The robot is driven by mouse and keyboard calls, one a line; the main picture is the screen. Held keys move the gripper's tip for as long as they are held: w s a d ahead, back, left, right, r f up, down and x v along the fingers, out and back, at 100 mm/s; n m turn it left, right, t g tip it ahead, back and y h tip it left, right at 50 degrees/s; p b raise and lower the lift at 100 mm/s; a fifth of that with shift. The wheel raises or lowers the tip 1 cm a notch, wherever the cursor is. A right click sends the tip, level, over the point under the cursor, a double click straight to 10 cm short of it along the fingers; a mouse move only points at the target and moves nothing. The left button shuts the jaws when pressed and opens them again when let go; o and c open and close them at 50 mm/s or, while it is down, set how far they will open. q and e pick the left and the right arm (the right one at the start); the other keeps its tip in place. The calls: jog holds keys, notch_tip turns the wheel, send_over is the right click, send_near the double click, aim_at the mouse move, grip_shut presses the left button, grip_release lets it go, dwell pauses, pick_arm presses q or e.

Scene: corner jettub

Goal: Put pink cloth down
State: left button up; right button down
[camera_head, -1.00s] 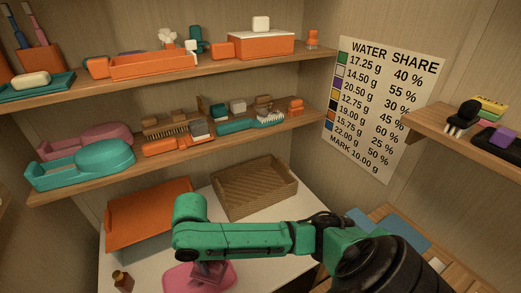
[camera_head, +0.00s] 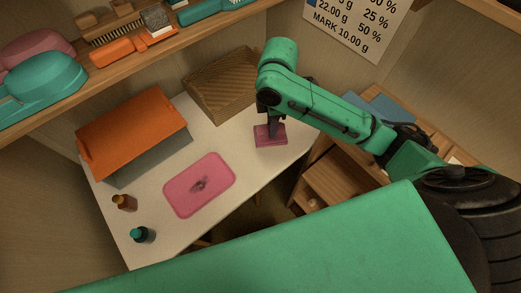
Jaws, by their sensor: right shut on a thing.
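The pink cloth (camera_head: 264,140) is a small folded pink block near the right edge of the white table. My right gripper (camera_head: 271,120) points down from above and is shut on it. The cloth is at or just above the tabletop; I cannot tell whether it touches. A flat pink tray (camera_head: 183,198) with a dark smudge in its middle lies to the left of the cloth. My left gripper is not in view.
An orange-topped bin (camera_head: 135,128) and a woven basket (camera_head: 222,84) stand at the back of the white table (camera_head: 150,222). A brown bottle (camera_head: 124,203) and a teal-capped bottle (camera_head: 142,234) stand at its left. A loaded shelf runs above; a wooden drawer unit (camera_head: 340,178) is at right.

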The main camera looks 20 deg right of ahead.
jog(key=n, duration=0.4)
jog(key=shift+w+a+r, duration=0.15)
jog(key=shift+w+a, duration=0.2)
jog(key=n, duration=0.3)
jog(key=shift+w+a+r+n+b, duration=0.15)
jog(key=shift+w+a+n+b, duration=0.1)
jog(key=shift+n+b, duration=0.05)
jog(key=n, duration=0.5)
jog(key=w+a+n, duration=0.1)
jog(key=n, duration=0.1)
jog(key=shift+r+n, duration=0.3)
jog(key=shift+r, duration=0.1)
jog(key=n, duration=0.4)
jog(key=w+a+n+b, duration=0.1)
jog(key=n, duration=0.1)
jog(key=shift+r, duration=0.35)
jog(key=n, duration=0.2)
jog(key=shift+a+n, duration=0.15)
jog(key=shift+n, duration=0.25)
pick_arm(q)
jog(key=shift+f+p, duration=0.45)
jog(key=shift+p, duration=0.05)
pick_arm(e)
notch_tip(320, 180, down, 20)
jog(key=shift+r, duration=0.2)
jog(key=shift+f, duration=0.1)
jog(key=c, duration=0.7)
grip_release()
jog(key=shift+o, duration=0.2)
